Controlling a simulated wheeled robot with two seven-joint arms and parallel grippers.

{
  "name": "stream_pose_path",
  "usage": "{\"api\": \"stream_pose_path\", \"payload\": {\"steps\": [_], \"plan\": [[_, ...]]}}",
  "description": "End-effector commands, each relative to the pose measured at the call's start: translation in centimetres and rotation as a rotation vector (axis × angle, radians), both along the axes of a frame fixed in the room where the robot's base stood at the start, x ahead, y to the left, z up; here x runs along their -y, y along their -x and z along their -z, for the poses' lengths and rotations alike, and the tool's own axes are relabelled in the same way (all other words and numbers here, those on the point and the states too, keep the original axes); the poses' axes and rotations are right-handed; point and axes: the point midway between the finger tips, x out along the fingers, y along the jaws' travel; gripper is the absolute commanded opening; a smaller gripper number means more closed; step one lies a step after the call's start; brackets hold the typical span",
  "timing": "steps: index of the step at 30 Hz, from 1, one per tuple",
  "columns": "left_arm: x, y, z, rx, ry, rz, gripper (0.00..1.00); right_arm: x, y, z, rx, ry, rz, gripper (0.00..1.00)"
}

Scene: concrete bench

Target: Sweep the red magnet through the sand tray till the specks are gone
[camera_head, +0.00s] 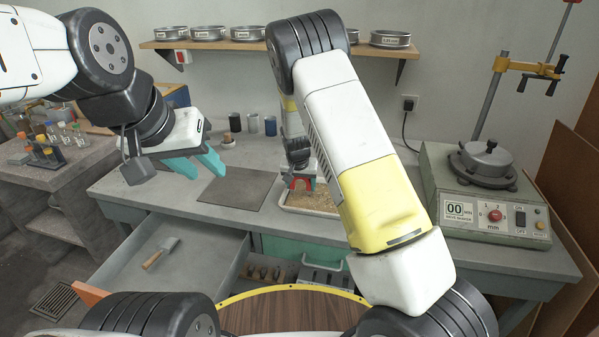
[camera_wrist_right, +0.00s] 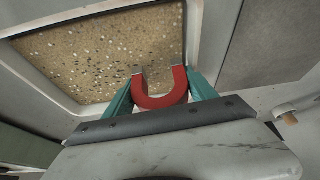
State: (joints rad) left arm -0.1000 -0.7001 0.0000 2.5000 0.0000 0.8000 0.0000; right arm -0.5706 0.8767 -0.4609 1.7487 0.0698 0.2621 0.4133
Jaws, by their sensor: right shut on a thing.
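The red horseshoe magnet (camera_wrist_right: 164,100) with silver tips is held between the teal fingers of my right gripper (camera_wrist_right: 160,95). In the right wrist view the tray's pale rim (camera_wrist_right: 35,77) surrounds tan sand (camera_wrist_right: 105,55) with light grains and dark specks. The magnet's tips are over the sand's edge; I cannot tell if they touch it. My left gripper (camera_head: 208,163) is open and empty above the bench, left of the tray.
A dark mat (camera_head: 235,188) lies left of the tray. A sieve shaker (camera_head: 487,190) stands at the right. Several small cylinders (camera_head: 253,124) stand at the back.

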Motion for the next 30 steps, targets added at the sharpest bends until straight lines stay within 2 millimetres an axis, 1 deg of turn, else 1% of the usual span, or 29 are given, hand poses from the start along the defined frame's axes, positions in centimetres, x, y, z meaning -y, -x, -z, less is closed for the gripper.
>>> {"api": "stream_pose_path", "payload": {"steps": [9, 20, 30], "plan": [[0.0, 0.0, 0.0, 0.000, 0.000, 0.000, 0.36, 2.6, 0.6, -0.1, 0.002, -0.001, 0.004, 0.01], [0.0, 0.0, 0.0, 0.000, 0.000, 0.000, 0.36, 4.3, 1.0, -0.1, 0.003, -0.001, 0.004, 0.01], [0.0, 0.0, 0.0, 0.000, 0.000, 0.000, 0.36, 7.0, 1.8, 0.0, 0.003, -0.001, 0.003, 0.01]]}}
